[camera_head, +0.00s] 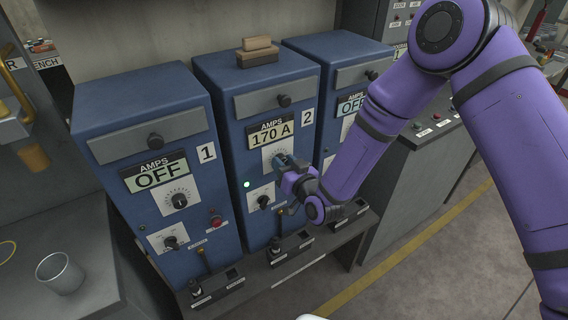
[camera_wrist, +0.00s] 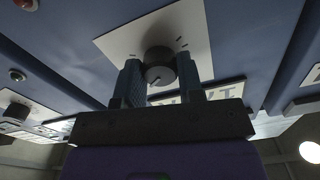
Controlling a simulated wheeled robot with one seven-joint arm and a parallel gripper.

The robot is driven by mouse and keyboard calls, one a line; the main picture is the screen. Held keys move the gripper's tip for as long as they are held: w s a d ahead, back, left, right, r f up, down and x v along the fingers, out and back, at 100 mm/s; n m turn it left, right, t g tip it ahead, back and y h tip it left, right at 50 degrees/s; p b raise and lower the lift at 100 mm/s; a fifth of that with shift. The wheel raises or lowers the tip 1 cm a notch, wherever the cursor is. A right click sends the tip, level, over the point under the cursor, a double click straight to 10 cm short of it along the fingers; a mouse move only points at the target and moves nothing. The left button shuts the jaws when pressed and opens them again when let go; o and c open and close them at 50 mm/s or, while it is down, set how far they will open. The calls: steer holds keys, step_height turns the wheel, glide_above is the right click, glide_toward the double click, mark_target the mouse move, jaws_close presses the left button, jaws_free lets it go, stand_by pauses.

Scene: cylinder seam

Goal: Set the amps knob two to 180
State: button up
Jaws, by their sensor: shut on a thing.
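The middle blue unit, marked 2 (camera_head: 308,116), has an amps display (camera_head: 271,134) that reads 170 A. A green light is lit on its front. My gripper (camera_head: 283,162) is at the amps knob below that display and hides most of it in the head view. In the wrist view, the dark round amps knob (camera_wrist: 159,66) sits on a white plate (camera_wrist: 190,22). My gripper's two fingers (camera_wrist: 160,84) stand on either side of it, shut on it.
Unit 1 (camera_head: 155,115) on the left reads OFF and has its own knob (camera_head: 180,200). The unit on the right (camera_head: 345,75) also reads OFF, partly behind my arm. Brown blocks (camera_head: 257,52) lie on unit 2. Small levers stand on the ledge below. A metal cup (camera_head: 60,274) stands at the lower left.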

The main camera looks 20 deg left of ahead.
steer(key=shift+m, duration=2.2)
steer(key=o, duration=0.9)
steer(key=shift+d, duration=0.1)
steer(key=v, duration=1)
steer(key=shift+s+d, duration=0.2)
